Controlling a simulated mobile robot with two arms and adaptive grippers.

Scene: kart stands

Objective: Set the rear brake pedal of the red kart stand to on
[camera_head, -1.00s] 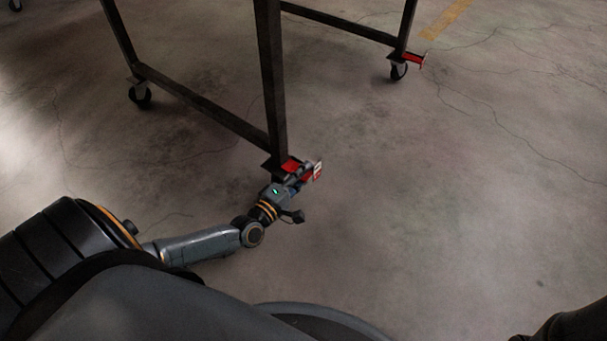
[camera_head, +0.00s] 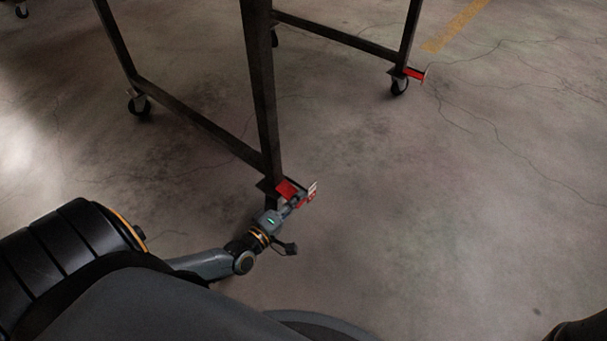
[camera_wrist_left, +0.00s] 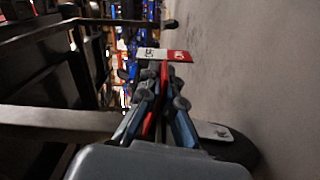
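The kart stand's near corner leg (camera_head: 262,110) is dark metal. At its foot sits a red brake pedal (camera_head: 287,189) with a white-and-red label plate (camera_head: 313,190) at its outer end. My left gripper (camera_head: 296,201) is right at this pedal and partly covers it. In the left wrist view the fingers (camera_wrist_left: 160,78) come together and look shut, pointing at the label plate (camera_wrist_left: 163,54). A red strip (camera_wrist_left: 149,118) shows between or behind the fingers; I cannot tell whether they touch it. My right gripper is not in view.
Another red pedal (camera_head: 414,73) is on the stand's far right leg, above a black caster (camera_head: 399,87). A lower rail (camera_head: 200,125) runs back to another caster (camera_head: 139,105). The concrete floor at right (camera_head: 440,220) is clear.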

